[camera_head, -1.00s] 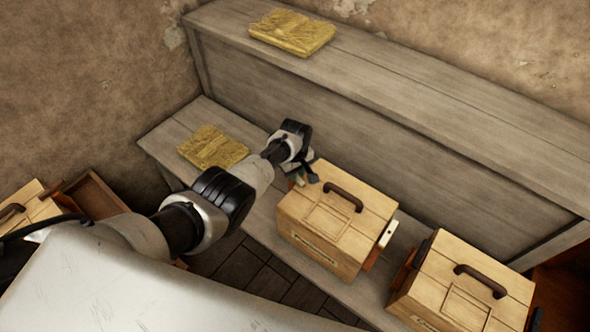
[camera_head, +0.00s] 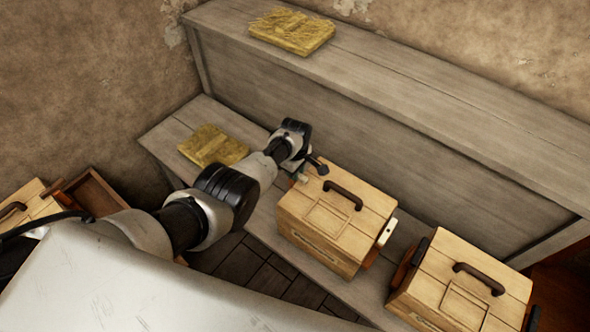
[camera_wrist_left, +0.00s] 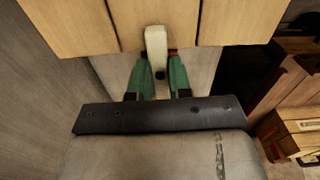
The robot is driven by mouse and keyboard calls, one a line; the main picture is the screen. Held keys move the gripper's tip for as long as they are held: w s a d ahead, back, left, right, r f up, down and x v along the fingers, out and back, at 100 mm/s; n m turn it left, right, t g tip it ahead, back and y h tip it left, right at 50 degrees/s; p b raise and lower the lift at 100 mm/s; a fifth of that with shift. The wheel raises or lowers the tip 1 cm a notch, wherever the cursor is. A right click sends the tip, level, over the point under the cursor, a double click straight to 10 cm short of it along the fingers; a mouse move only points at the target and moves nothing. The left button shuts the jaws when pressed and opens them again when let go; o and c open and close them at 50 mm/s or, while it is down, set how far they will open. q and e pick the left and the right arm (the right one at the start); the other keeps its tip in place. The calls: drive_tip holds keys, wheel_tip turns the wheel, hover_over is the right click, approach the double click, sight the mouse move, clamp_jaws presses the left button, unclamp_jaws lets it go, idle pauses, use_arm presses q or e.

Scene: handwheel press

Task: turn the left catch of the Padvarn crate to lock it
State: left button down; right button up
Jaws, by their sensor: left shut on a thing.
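A pale wooden crate (camera_head: 345,225) with a dark carry handle stands on the bench. Its front label is too small to read, so I cannot confirm the name Padvarn. My left gripper (camera_head: 300,178) is at this crate's left side. In the left wrist view, the green fingers of my left gripper (camera_wrist_left: 160,80) are shut on a whitish catch (camera_wrist_left: 156,45). The catch stands lengthwise in that view, its far end over the crate's plank wall (camera_wrist_left: 215,22). The head view hides this catch. A similar pale catch (camera_head: 387,232) shows on the crate's right side. My right gripper is not in view.
A second wooden crate (camera_head: 465,280) stands to the right, with a narrow gap between. A yellow straw-like bundle (camera_head: 212,146) lies on the bench at left, another (camera_head: 292,31) on the upper shelf (camera_head: 400,75). More wooden boxes (camera_head: 30,205) are at far left.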

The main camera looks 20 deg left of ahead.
use_arm(q)
drive_tip(key=c, duration=1)
unclamp_jaws()
drive_tip(key=shift+c, duration=0.2)
wheel_tip(320, 180, up, 11)
drive_tip(key=p, duration=0.4)
